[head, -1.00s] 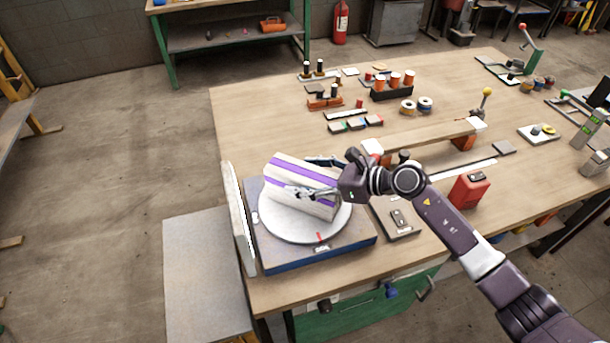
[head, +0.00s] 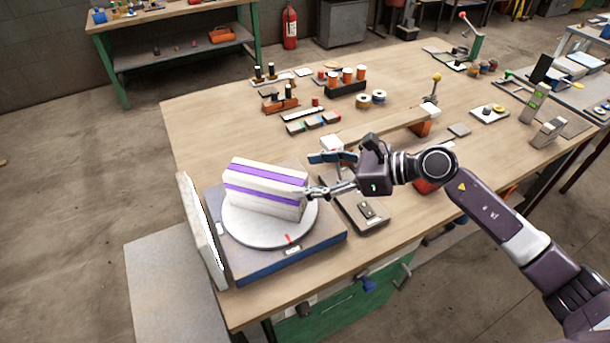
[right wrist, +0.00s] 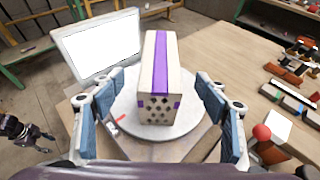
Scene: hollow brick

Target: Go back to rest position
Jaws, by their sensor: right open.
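The hollow brick (head: 262,190) is pale with purple stripes and lies on a round white turntable (head: 240,232). In the right wrist view the brick (right wrist: 158,75) shows its end face with several dark holes. My right gripper (head: 314,176) is open and empty at the brick's right end. In the right wrist view its fingers (right wrist: 158,82) are spread wide, with the brick ahead between their lines. A dark jointed part, which looks like my left gripper (right wrist: 22,132), shows small at the left edge there; its jaws cannot be made out.
The turntable sits on a blue-edged base (head: 285,262) at the workbench's (head: 205,125) near left corner. A white upright panel (head: 200,230) stands left of it. A flat dark device (head: 366,212) lies below my right arm. Spools, blocks and tools fill the bench's back.

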